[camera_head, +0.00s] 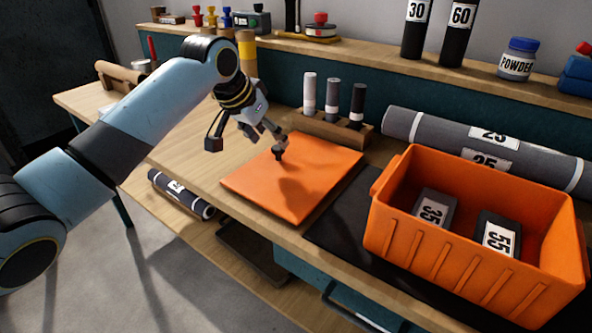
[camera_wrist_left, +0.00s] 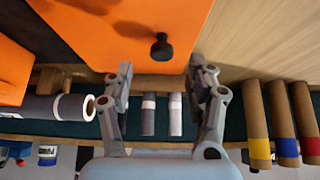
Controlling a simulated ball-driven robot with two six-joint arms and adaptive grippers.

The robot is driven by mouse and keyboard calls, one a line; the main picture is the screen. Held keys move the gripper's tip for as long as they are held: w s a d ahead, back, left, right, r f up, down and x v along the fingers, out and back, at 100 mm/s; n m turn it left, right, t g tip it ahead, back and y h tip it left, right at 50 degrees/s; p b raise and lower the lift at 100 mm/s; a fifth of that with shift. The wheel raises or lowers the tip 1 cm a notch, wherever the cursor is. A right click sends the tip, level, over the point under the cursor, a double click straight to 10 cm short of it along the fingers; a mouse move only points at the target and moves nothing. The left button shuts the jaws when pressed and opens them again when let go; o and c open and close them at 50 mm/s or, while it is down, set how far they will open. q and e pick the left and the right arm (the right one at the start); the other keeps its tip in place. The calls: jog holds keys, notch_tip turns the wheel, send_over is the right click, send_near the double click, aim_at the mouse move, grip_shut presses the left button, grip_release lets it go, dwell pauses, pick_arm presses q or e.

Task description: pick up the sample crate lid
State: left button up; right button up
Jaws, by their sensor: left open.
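The sample crate lid (camera_head: 310,165) is a flat orange square with a black knob (camera_head: 278,154). It lies on the wooden bench, left of the open orange crate (camera_head: 460,275). My left gripper (camera_head: 277,136) is over the lid, close to the knob. In the left wrist view the lid (camera_wrist_left: 110,35) fills the top middle, and its knob (camera_wrist_left: 161,47) shows just beyond the open fingertips (camera_wrist_left: 161,68), in line with the gap. Nothing is held. My right gripper is not in view.
Grey blocks labelled 35 (camera_head: 433,210) and 55 (camera_head: 498,235) lie in the crate. Grey rolls (camera_head: 430,130) lie behind it. A wooden stand (camera_head: 330,130) with three upright tubes is just behind the lid. Bench left of the lid is clear.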

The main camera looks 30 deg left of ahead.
aim_at(277, 147)
pick_arm(q)
jog(key=b+x, duration=0.1)
jog(key=x, duration=0.4)
jog(key=shift+w+a+f, duration=0.1)
jog(key=shift+f, duration=0.1)
grip_shut()
